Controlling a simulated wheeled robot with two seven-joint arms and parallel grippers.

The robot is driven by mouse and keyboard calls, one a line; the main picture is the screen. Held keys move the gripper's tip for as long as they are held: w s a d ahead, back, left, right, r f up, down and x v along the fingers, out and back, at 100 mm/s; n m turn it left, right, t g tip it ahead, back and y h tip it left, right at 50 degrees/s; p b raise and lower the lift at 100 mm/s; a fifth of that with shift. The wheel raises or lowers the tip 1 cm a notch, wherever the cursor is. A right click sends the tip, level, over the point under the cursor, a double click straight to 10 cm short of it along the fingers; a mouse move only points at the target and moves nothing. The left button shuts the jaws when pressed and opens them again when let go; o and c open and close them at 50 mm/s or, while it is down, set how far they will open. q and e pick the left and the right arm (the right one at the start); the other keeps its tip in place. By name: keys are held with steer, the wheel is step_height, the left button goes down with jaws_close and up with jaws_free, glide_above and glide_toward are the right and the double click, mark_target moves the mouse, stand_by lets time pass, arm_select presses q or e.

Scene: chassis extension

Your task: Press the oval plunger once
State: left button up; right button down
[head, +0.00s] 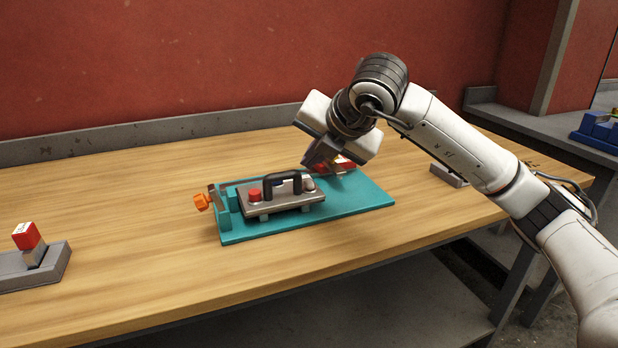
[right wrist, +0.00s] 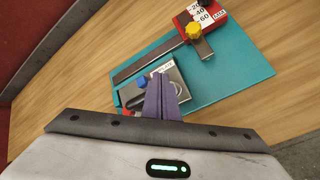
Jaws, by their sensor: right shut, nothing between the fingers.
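A grey box (head: 283,202) with a black carry handle (head: 283,178) sits on a teal base plate (head: 360,200). A red button (head: 254,195) stands on the box's left end. A small pale plunger (head: 308,184) stands on its right end; I cannot tell whether either is the oval one. My right gripper (head: 316,166) is just above and behind the box's right end, pointing down. In the right wrist view its purple fingers (right wrist: 163,97) are together and empty, and hide part of the box (right wrist: 178,82). Contact with the plunger cannot be made out. My left gripper is out of view.
A red block with a scale (right wrist: 207,17) and a yellow knob (right wrist: 193,30) stands on the plate behind the gripper. An orange knob (head: 202,202) juts from the plate's left end. A grey fixture with a red block (head: 26,236) stands far left. Bare wood lies between.

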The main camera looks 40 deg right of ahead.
mark_target(312, 184)
steer(key=shift+r+p, duration=1.1)
steer(key=shift+r, duration=0.9)
steer(key=shift+f, duration=0.1)
